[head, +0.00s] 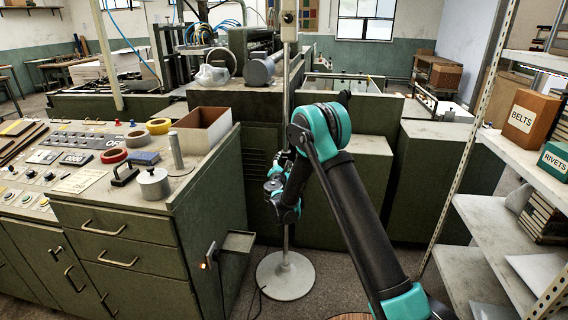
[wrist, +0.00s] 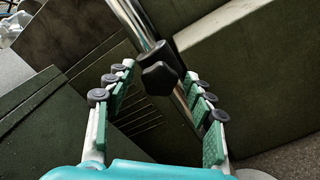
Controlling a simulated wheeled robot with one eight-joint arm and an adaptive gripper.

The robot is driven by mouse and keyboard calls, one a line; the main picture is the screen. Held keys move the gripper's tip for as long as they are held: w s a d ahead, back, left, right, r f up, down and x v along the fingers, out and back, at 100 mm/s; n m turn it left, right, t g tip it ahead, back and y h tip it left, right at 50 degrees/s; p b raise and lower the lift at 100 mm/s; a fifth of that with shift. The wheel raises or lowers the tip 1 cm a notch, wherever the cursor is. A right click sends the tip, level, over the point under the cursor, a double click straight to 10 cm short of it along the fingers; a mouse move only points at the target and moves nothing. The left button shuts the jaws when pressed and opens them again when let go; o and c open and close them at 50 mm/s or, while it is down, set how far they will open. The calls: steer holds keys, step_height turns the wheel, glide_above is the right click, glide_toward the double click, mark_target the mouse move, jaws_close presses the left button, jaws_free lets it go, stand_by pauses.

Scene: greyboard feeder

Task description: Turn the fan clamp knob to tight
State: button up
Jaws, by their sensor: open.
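The fan clamp knob (wrist: 160,78) is a black, star-shaped knob on a chrome stand pole (wrist: 137,24) in the wrist view. The pole (head: 289,75) stands upright on a round pale base (head: 285,276) in the head view; the fan's head is not clearly seen. My gripper (head: 283,160) is at the pole. In the wrist view my gripper (wrist: 160,72) is open, with green-padded fingers on either side of the knob and visible gaps to it. In the head view the knob is hidden or too small to make out.
A green control cabinet (head: 150,215) with an open box (head: 201,129) on top stands left of the pole. Green machine housings (head: 345,185) are close behind. A shelf rack (head: 490,215) stands at right. A cable (head: 258,300) lies by the base.

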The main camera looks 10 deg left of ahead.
steer(key=s, duration=1.2)
steer(key=shift+a, duration=0.25)
steer(key=shift+w+d, duration=0.1)
